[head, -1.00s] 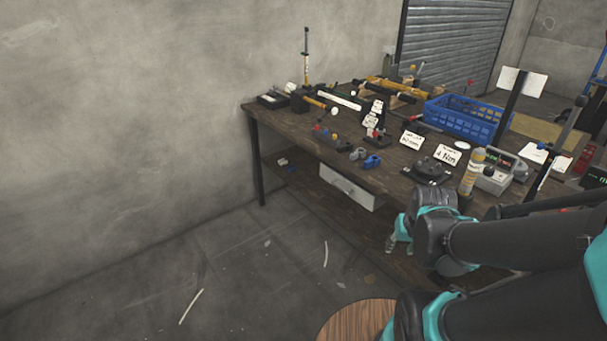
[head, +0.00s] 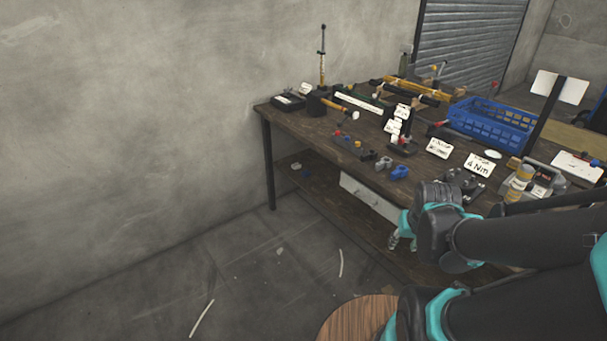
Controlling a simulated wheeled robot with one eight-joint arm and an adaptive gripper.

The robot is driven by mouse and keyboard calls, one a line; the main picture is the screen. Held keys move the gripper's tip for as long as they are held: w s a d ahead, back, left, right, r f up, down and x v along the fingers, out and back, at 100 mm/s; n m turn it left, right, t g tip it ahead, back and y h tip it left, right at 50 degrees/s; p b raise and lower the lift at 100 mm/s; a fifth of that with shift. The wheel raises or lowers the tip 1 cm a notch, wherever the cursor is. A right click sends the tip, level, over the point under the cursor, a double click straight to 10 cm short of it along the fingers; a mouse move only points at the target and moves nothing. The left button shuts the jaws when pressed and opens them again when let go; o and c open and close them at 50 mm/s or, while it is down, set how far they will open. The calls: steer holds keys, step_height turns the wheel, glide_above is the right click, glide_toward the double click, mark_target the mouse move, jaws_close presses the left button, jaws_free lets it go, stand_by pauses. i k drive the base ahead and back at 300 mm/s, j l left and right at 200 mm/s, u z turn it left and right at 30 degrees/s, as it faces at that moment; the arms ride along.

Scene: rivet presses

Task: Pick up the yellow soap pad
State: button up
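I cannot pick out a yellow soap pad for certain in the head view. Yellow shows on long bars (head: 418,90) at the back of the workbench and on a small handled tool (head: 335,105) near its far left. My gripper (head: 399,240) is partly in view at the end of my arm, in front of the bench's front edge. It is small and mostly hidden by my wrist, so its opening is unclear. I see nothing held in it.
The dark wooden workbench (head: 318,133) carries a blue crate (head: 492,125), white label cards (head: 479,164), a grey box device (head: 545,178) and blue clamps (head: 399,172).

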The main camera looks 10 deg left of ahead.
mark_target(513, 164)
steer(key=z, duration=1)
